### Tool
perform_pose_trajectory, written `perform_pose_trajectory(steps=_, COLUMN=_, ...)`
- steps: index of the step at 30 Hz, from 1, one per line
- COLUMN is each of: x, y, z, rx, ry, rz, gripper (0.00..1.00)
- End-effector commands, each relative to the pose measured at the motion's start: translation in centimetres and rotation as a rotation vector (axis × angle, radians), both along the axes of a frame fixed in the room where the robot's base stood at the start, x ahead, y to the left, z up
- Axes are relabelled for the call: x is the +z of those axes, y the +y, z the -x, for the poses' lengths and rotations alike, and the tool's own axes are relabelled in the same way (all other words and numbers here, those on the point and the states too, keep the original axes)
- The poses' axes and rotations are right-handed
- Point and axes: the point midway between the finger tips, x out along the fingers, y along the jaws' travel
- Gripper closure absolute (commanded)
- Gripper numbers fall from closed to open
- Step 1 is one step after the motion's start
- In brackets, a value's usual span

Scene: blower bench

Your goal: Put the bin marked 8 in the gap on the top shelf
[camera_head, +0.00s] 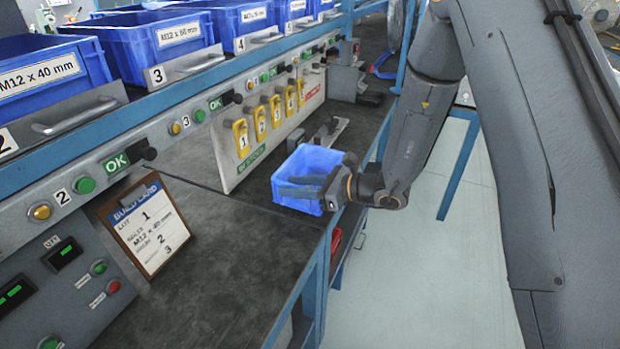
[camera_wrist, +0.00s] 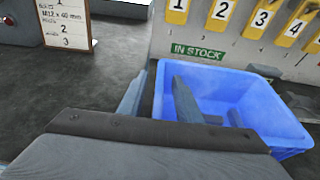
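A blue open bin (camera_head: 307,165) stands on the dark bench near its right edge, in front of the tag panel. It also shows in the wrist view (camera_wrist: 255,95), and looks empty apart from my gripper's parts. No number 8 is visible on it. My gripper (camera_head: 292,186) reaches it from the right, its fingers at the bin's near side. In the wrist view one finger is left of the bin's wall and another is over its inside, with space between them. Whether either touches the bin is unclear. The top shelf (camera_head: 222,62) holds several blue bins; no gap on it is clearly visible.
Shelf bins carry M12 labels (camera_head: 180,33) and numbered plates. A build card (camera_head: 147,225) leans at the bench's left. A panel with yellow numbered tags (camera_head: 240,138) stands behind the bin. The bench's middle (camera_head: 240,250) is clear. A blue post (camera_head: 402,60) rises near my arm.

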Motion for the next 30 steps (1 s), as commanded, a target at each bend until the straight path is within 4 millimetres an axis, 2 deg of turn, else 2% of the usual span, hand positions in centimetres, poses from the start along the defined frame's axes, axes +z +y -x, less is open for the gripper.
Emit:
perform_pose_trajectory(steps=2, x=0.0, y=0.0, z=0.0, rx=0.0, ry=0.0, rz=0.0, gripper=0.72)
perform_pose_trajectory(steps=7, x=0.0, y=0.0, z=0.0, rx=0.0, ry=0.0, rz=0.0, gripper=1.0)
perform_pose_trajectory(steps=22, x=0.5, y=0.0, z=-0.1, rx=0.0, ry=-0.003, rz=-0.001, gripper=1.0)
perform_pose_trajectory(steps=30, x=3.3, y=0.0, z=-0.1, rx=0.0, ry=-0.006, rz=-0.001, gripper=1.0)
